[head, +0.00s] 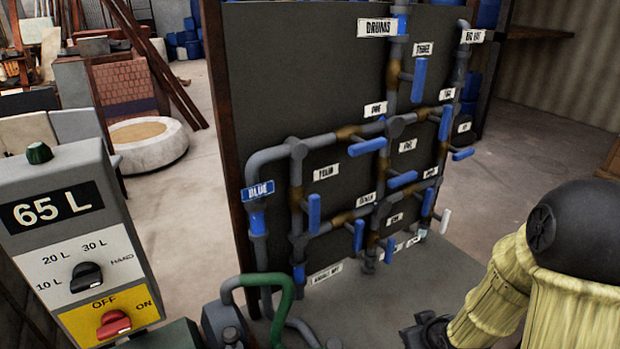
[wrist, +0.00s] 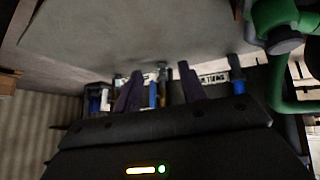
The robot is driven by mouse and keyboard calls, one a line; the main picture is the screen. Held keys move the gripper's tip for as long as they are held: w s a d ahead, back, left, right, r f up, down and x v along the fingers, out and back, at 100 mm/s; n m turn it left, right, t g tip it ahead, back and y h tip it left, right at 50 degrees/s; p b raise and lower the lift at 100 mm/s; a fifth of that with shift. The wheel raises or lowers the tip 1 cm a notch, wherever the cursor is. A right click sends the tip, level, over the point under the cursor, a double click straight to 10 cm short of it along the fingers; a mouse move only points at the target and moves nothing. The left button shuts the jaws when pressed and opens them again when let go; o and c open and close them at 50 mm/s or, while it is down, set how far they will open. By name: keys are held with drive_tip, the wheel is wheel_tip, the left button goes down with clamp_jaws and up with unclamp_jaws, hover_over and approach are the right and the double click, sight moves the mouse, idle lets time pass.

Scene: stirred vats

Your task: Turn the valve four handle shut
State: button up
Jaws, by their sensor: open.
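The sign that appears to read four (head: 326,172) is on the dark panel's left half. Beside it, a blue handle (head: 314,213) hangs along the left vertical pipe, in line with that pipe. I take this to be the valve four handle. My gripper (head: 430,330) is low at the bottom of the head view, right of the handle and apart from it. In the wrist view my gripper (wrist: 160,72) has its two dark fingers spread with nothing held. Small blue handles show beyond the fingers there, but I cannot tell which is valve four.
Several other blue handles, such as one below the drums sign (head: 367,147), crowd the pipework. A green hose (head: 284,290) rises at the panel's lower left. A control box (head: 75,240) reading 65 L stands at left. Floor right of the panel is clear.

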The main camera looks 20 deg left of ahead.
drive_tip(key=s+a+r+n+t+y+p, duration=0.1)
drive_tip(key=a+r+y+p, duration=0.4)
drive_tip(key=r+p, duration=0.6)
drive_tip(key=s+a+r+n+t+y+p, duration=0.1)
drive_tip(key=a+r+n+t+y+p, duration=0.1)
drive_tip(key=a+r+y+p, duration=0.4)
drive_tip(key=a+r+t+p, duration=0.1)
drive_tip(key=a+r+p, duration=0.2)
drive_tip(key=r+p, duration=0.1)
drive_tip(key=shift+a+r+t+p, duration=0.25)
drive_tip(key=shift+r+t+p, duration=0.05)
drive_tip(key=shift+r+p, duration=0.15)
drive_tip(key=shift+w+a+f+b, duration=0.1)
drive_tip(key=shift+w+f+b, duration=0.1)
drive_tip(key=shift+b, duration=0.45)
drive_tip(key=b+x, duration=0.1)
drive_tip(key=b, duration=0.5)
drive_tip(key=shift+w+a+f, duration=0.1)
drive_tip(key=shift+w+a, duration=0.15)
drive_tip(key=shift+w, duration=0.1)
drive_tip(key=b, duration=0.3)
drive_tip(key=shift+w+a, duration=0.1)
drive_tip(key=shift+a, duration=0.25)
